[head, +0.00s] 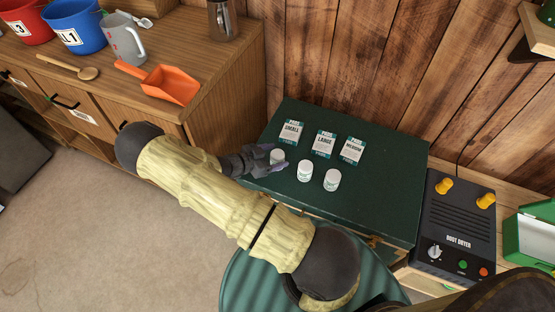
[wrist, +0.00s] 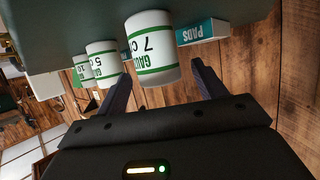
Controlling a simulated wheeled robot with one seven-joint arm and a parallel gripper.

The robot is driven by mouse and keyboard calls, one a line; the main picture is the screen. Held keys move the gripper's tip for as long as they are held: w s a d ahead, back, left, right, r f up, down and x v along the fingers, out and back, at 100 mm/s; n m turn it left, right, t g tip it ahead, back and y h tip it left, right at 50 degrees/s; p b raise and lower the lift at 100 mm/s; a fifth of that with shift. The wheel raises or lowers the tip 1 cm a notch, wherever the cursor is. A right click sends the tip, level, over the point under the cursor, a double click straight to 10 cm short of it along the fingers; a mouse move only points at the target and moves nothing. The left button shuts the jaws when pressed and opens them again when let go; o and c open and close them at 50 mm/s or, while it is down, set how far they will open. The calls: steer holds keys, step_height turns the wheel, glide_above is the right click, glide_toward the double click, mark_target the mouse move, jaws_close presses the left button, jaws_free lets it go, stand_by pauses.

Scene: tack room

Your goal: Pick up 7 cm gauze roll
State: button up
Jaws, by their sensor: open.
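The 7 cm gauze roll (wrist: 152,48), white with green bands and printed "7 c", is nearest in the wrist view. In the head view it is the leftmost of three white rolls (head: 277,156) on the dark green chest top (head: 385,205). My gripper (head: 274,160) is open, with its fingers on either side of this roll; contact cannot be told. In the wrist view the fingers (wrist: 160,76) also flank its lower picture edge. A 5 cm roll (wrist: 102,66) stands beyond it, then a third roll (wrist: 82,74), seemingly marked 10.
Three pad packets, small (head: 290,133), large (head: 324,145) and medium (head: 351,150), lie behind the rolls. A boot dryer (head: 455,225) stands right of the chest. A wooden cabinet (head: 215,60) with buckets and an orange scoop (head: 165,84) is at left. The chest's front right is clear.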

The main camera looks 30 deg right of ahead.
mark_target(274, 156)
steer(key=shift+c, duration=0.4)
steer(key=c, duration=1)
steer(key=shift+r, duration=0.1)
step_height(274, 156, up, 10)
steer(key=shift+f+p, duration=0.1)
steer(key=shift+p, duration=0.5)
